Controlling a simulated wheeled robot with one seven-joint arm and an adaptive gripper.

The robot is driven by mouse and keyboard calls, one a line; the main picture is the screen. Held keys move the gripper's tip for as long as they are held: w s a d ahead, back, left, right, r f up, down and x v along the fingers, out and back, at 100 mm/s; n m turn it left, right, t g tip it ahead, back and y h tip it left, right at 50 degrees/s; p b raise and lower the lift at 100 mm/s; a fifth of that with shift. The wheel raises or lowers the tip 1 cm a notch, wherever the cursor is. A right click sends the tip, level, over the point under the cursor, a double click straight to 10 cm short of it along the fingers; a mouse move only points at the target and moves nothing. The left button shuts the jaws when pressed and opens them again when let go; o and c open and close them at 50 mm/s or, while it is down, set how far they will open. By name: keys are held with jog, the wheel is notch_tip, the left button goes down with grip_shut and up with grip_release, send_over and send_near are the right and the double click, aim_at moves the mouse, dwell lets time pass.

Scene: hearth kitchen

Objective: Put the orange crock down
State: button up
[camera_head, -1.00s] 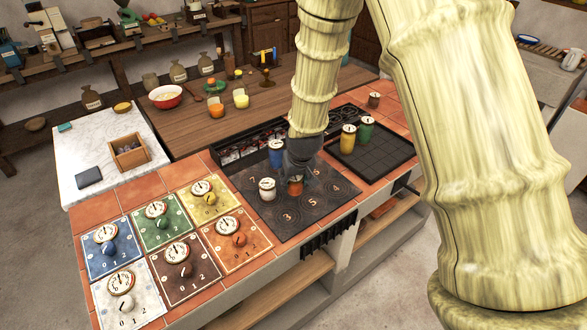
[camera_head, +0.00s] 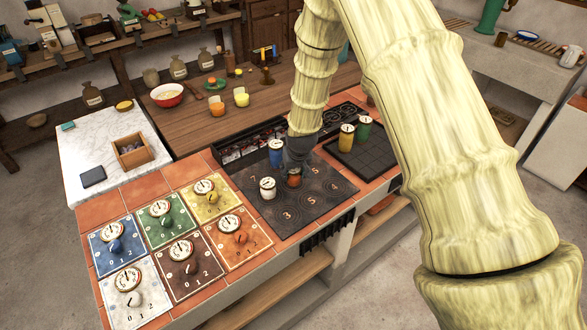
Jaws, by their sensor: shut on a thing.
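The orange crock (camera_head: 294,181) is at my gripper's tip, over the dark numbered hob plate (camera_head: 330,192), between the white crock and the hob's middle. My gripper (camera_head: 297,166) points down and is shut on the orange crock; its fingers are small and partly hidden. I cannot tell whether the crock's base touches the plate or hangs just above it. The white crock (camera_head: 267,188) stands upright to its left. The blue crock (camera_head: 276,152) stands behind it, close to my gripper.
Yellow (camera_head: 346,138) and green (camera_head: 364,128) crocks stand at the black gridded tray (camera_head: 358,158) on the right. Coloured dial panels (camera_head: 170,222) fill the counter's left. The hob's front and right, with numbers 3, 4 and 5, are clear. My arm covers the right side.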

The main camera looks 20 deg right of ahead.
jog(key=shift+f, duration=0.1)
jog(key=o, duration=1.2)
jog(key=shift+r, duration=0.2)
jog(key=b+v, duration=0.3)
jog(key=v, duration=0.8)
jog(key=shift+s+r, duration=0.25)
jog(key=shift+r, duration=0.1)
